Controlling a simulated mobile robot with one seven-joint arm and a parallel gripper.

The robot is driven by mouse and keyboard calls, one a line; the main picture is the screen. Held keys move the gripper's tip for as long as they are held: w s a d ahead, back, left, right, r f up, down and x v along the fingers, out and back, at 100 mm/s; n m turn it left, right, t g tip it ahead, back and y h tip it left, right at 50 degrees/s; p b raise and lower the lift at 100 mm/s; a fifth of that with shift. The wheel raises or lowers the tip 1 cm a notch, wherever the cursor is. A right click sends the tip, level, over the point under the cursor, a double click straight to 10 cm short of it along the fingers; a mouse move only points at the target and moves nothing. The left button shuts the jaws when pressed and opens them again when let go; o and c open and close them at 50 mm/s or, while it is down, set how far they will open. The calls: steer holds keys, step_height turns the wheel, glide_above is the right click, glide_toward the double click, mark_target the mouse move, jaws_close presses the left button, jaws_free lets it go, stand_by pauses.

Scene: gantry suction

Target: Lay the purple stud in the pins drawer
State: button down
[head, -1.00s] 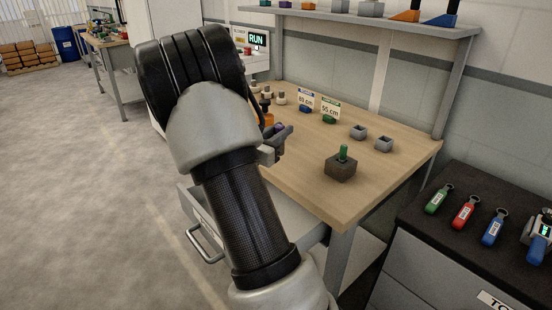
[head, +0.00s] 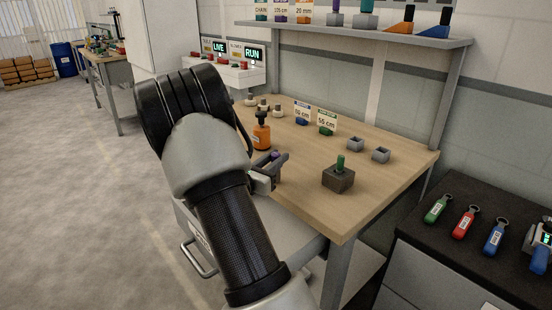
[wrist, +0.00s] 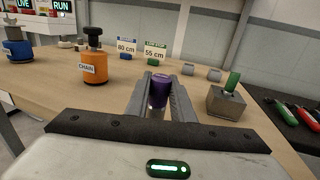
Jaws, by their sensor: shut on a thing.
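My gripper (head: 272,163) is shut on the purple stud, seen upright between the fingers in the wrist view. The purple stud (wrist: 158,90) has a purple upper part and a grey metallic lower part. The gripper is over the front edge of the wooden bench. A drawer (head: 290,224) with a bar handle (head: 197,262) stands pulled out below the bench front, partly hidden behind my arm. I cannot read its label or see its inside fully.
An orange bottle (head: 261,137) marked CHAIN stands left of the gripper. A grey block with a green stud (head: 338,178) stands to the right. Small grey blocks (head: 355,144) and length signs (head: 326,119) are farther back. A dark cabinet (head: 470,262) with key tags is at right.

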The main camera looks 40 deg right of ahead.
steer(key=c, duration=1.5)
jaws_free()
steer(key=shift+f, duration=0.1)
steer(key=shift+c, duration=0.2)
steer(key=shift+r+p, duration=0.35)
steer(key=shift+r, duration=0.1)
steer(key=shift+a+r, duration=0.25)
steer(key=shift+r, duration=0.05)
steer(key=p+v, duration=0.2)
steer(key=v, duration=0.9)
steer(key=s+a+r+m+g+y, duration=0.1)
steer(key=s+r+m+g+y, duration=0.15)
steer(key=s+m, duration=0.45)
steer(key=s+a+r+m+g+y, duration=0.1)
steer(key=s+m+g+y, duration=0.35)
steer(key=s, duration=0.45)
steer(key=s+a+r+m+t+y, duration=0.2)
steer(key=a+m+y, duration=0.3)
steer(key=a, duration=0.5)
steer(key=s+a+r+m+t+y, duration=0.3)
steer(key=s+a+m+t+y, duration=0.1)
steer(key=a, duration=0.6)
steer(key=shift+s+r+m+y, duration=0.2)
steer(key=shift+m+y, duration=0.3)
steer(key=shift+m, duration=0.25)
